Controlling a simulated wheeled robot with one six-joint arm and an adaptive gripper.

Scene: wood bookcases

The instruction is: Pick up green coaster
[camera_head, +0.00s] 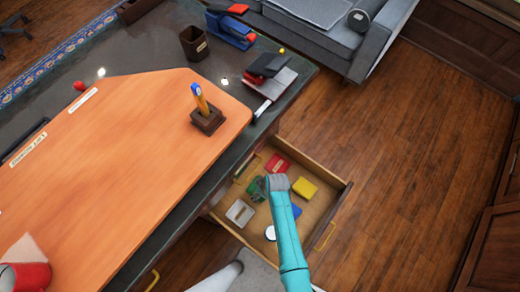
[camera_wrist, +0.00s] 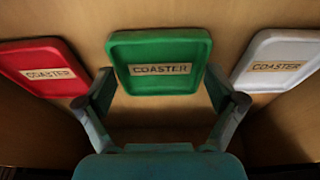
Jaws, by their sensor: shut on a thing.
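The green coaster (camera_wrist: 160,49), a rounded square labelled COASTER, is in the middle of the wrist view. My gripper (camera_wrist: 160,88) has one finger at each side edge of it and is shut on it. In the head view the arm reaches down into an open drawer (camera_head: 326,205). There the green coaster (camera_head: 255,188) shows only partly, beside my gripper. I cannot tell whether it is clear of the drawer floor.
A red coaster (camera_wrist: 42,68) lies left and a white coaster (camera_wrist: 277,62) right in the wrist view. The drawer also holds a yellow item (camera_head: 304,188) and a blue one (camera_head: 297,211). The desk edge (camera_head: 225,180) overhangs close by. Open floor (camera_head: 410,150) lies right.

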